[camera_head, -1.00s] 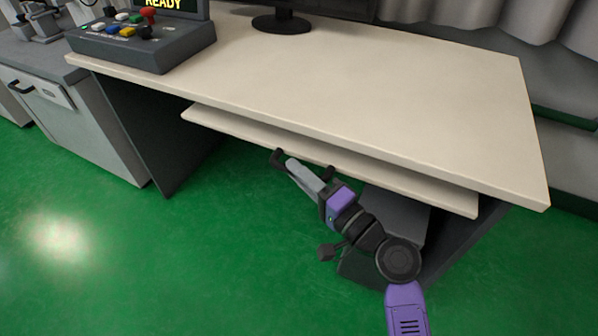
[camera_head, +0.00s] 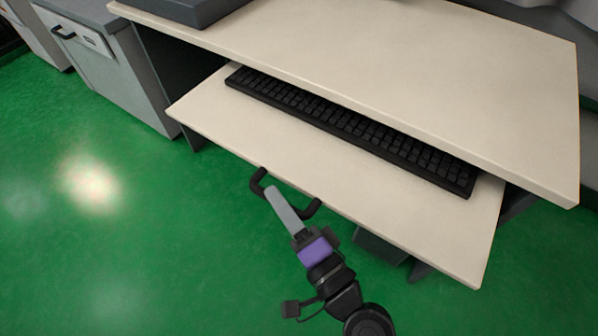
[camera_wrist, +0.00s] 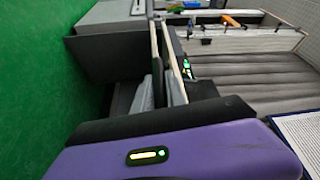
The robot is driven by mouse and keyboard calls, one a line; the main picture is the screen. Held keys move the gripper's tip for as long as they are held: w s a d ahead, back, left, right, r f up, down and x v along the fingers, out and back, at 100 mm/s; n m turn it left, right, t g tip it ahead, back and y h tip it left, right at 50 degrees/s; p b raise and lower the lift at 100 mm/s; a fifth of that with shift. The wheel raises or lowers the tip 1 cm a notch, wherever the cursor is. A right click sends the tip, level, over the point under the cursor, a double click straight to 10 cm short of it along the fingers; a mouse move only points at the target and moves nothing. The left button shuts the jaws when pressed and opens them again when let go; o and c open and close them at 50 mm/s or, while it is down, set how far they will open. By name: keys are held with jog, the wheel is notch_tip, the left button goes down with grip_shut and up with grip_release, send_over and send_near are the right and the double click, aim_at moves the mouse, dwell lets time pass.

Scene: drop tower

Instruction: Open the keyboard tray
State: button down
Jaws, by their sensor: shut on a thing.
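The keyboard tray (camera_head: 210,108) is slid out from under the cream desktop (camera_head: 400,60), with a black keyboard (camera_head: 350,125) lying along its back part. A dark handle (camera_head: 260,182) sits on the tray's front edge. My gripper (camera_head: 274,193) is shut on this handle, its grey fingers reaching up from the lower right. In the wrist view my gripper's grey fingers (camera_wrist: 158,92) are at the tray's edge; the handle itself is hard to make out there.
A dark console base (camera_head: 185,8) stands on the desktop's left. A grey cabinet (camera_head: 95,55) with a dark handle is left of the desk. The green floor (camera_head: 130,240) in front is clear.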

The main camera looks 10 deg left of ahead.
jog(key=shift+s+a, duration=0.25)
jog(key=shift+s, duration=0.5)
jog(key=shift+s+a, duration=0.2)
jog(key=shift+s, duration=0.5)
jog(key=c, duration=1.4)
grip_release()
jog(key=shift+o, duration=0.2)
jog(key=b+v, duration=0.1)
jog(key=v, duration=0.6)
jog(key=shift+s+d+b, duration=0.25)
jog(key=shift+b, duration=0.05)
